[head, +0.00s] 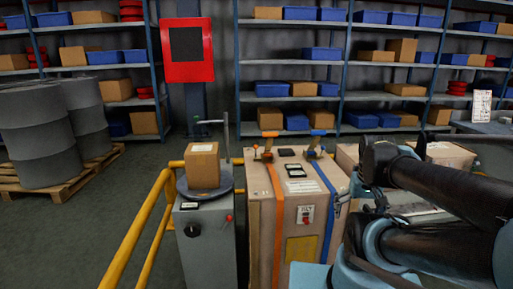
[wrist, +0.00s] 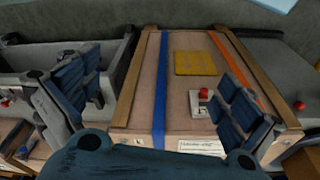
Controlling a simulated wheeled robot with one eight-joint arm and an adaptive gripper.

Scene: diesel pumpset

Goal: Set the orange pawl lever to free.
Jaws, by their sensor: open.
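A wooden crate (head: 265,215) stands in front of me, with an orange strap (head: 276,225) on its left and a blue strap (head: 327,215) on its right. On its top, the orange strap's ratchet has an orange-tipped handle (head: 269,134). A small orange-red lever (head: 257,151) shows beside it, which looks like the pawl lever; its setting is too small to tell. A blue-tipped handle (head: 318,132) stands on the blue strap. My gripper (wrist: 162,92) is open and empty above the crate, which appears turned round in the wrist view. The orange pawl lever is not visible there.
A grey cabinet (head: 207,245) carrying a cardboard box (head: 202,165) stands left of the crate, by a yellow rail (head: 145,225). A red switch (head: 306,216) and a yellow label (head: 300,249) are on the crate's front. My arm fills the right side.

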